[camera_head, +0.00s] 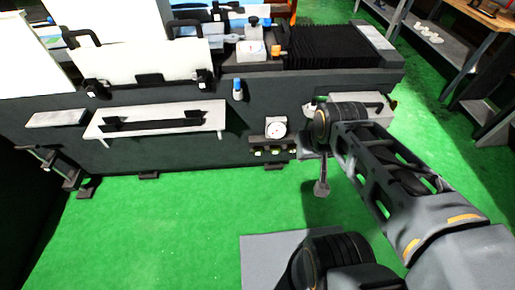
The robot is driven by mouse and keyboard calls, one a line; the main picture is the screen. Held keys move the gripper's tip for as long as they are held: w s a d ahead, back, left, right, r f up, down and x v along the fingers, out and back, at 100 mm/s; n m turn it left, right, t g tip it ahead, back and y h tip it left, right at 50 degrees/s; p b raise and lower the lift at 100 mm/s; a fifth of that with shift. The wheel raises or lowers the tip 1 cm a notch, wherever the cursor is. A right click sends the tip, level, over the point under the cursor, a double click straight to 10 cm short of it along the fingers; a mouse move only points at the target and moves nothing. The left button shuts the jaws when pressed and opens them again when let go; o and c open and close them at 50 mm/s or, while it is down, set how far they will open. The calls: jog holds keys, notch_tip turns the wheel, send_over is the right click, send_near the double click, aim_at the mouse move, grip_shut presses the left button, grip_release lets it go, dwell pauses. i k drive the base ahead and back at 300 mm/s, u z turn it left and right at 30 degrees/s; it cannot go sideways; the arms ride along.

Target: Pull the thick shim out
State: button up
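My arm reaches in from the lower right, and its dark round wrist (338,119) is close to the right part of the machine's front. My gripper (312,153) is mostly hidden by the wrist; only dark parts show beside the machine front, and I cannot see whether its fingers are open or hold anything. I cannot make out the thick shim; it may be hidden or too small to tell.
The dark grinder (190,155) spans the view. A round white dial (276,128) and a small dark ledge (268,151) are left of the wrist. A shelf (165,118) and a blue-topped knob (238,90) are farther left. Green floor (160,220) is clear in front; shelving (440,55) stands right.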

aim_at(258, 150)
jog(key=u, duration=0.5)
jog(key=k, duration=0.6)
jog(key=u, duration=1.05)
jog(key=i, duration=0.9)
jog(key=z, duration=0.5)
jog(key=i, duration=0.85)
jog(key=z, duration=0.8)
